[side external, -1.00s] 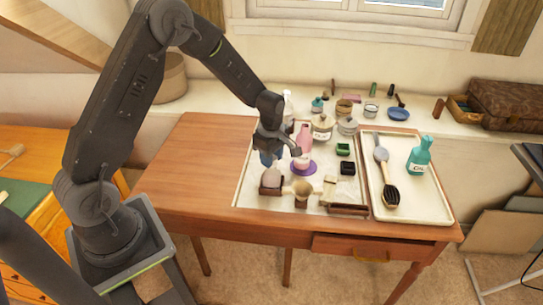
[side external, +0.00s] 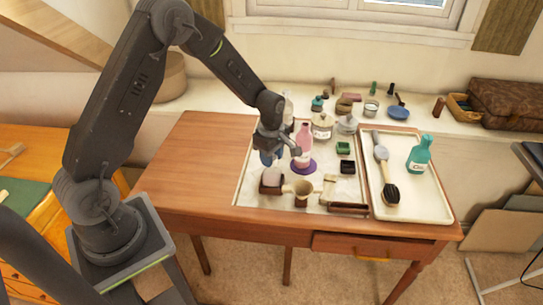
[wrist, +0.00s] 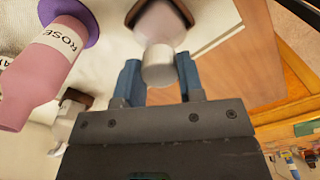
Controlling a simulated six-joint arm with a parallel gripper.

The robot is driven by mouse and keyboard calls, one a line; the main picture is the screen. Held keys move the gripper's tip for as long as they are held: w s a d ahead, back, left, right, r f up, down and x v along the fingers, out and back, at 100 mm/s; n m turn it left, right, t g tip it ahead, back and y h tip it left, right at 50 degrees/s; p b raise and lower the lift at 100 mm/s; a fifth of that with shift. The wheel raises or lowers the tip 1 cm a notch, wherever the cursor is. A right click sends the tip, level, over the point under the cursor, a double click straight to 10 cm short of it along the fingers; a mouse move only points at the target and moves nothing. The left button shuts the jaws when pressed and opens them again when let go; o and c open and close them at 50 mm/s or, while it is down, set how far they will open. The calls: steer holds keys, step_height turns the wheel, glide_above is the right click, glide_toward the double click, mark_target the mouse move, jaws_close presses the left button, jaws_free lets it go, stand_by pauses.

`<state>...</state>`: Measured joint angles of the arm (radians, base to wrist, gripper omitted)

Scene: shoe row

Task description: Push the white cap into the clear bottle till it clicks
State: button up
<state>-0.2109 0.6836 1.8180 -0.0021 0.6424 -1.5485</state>
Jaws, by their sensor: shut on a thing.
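My gripper (wrist: 160,80) has blue fingers, shut on the white cap (wrist: 158,66), a short pale cylinder. In the side external view my gripper (side external: 268,157) is low over the left part of the pale mat (side external: 247,192), left of a pink bottle (side external: 304,142); the cap is hidden there. I cannot make out the clear bottle for certain. A pale rounded shape beyond the cap in the wrist view may be part of the bottle or the top of a brown-edged block. Whether the cap touches a bottle is not clear.
The pink bottle stands on a purple disc (side external: 303,167), close beside my gripper. Jars crowd the back. A tray (side external: 430,208) holds brushes and a teal bottle (side external: 419,155). The table's left side is clear.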

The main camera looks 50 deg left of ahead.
steer(key=shift+f, duration=0.35)
stand_by(1.3)
steer(key=o, duration=1)
steer(key=shift+c, duration=0.5)
steer(key=shift+r, duration=3.45)
